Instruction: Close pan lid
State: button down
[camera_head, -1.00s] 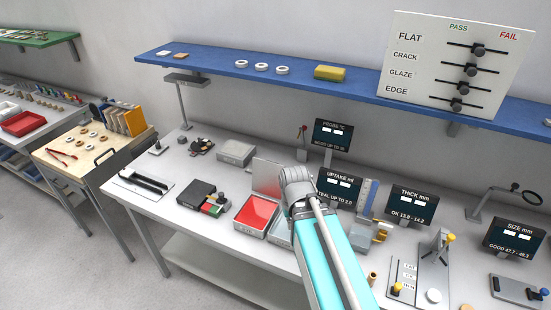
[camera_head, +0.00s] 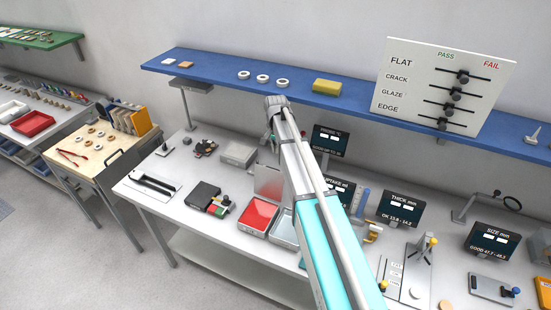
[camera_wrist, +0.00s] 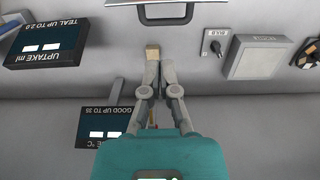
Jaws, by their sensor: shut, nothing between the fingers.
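A shallow metal pan (camera_head: 284,231) stands on the bench in the head view, partly hidden by my arm. A pale grey flat panel, which looks like the lid (camera_head: 267,182), stands upright behind the pan and the red tray. My arm covers part of this area, and I cannot tell where the panel joins. My gripper (camera_wrist: 158,64) is shut and empty in the wrist view, pointing down with its fingertips close together. In the head view it is mostly hidden behind my wrist, above and behind the upright panel.
A red tray (camera_head: 257,217) sits left of the pan. A grey box (camera_head: 238,153) and a black case (camera_head: 202,195) are further left. Display screens (camera_head: 330,141) stand close right of my arm. The blue shelf (camera_head: 220,83) runs above and behind.

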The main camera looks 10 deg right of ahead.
aim_at(270, 181)
jog(key=shift+w+r, duration=0.3)
jog(key=shift+w, duration=0.4)
jog(key=shift+f, duration=0.15)
notch_tip(270, 181, down, 10)
jog(key=b, duration=1)
jog(key=shift+s, duration=0.2)
jog(key=shift+s+a+r, duration=0.1)
jog(key=shift+a+r, duration=0.1)
jog(key=shift+a, duration=0.05)
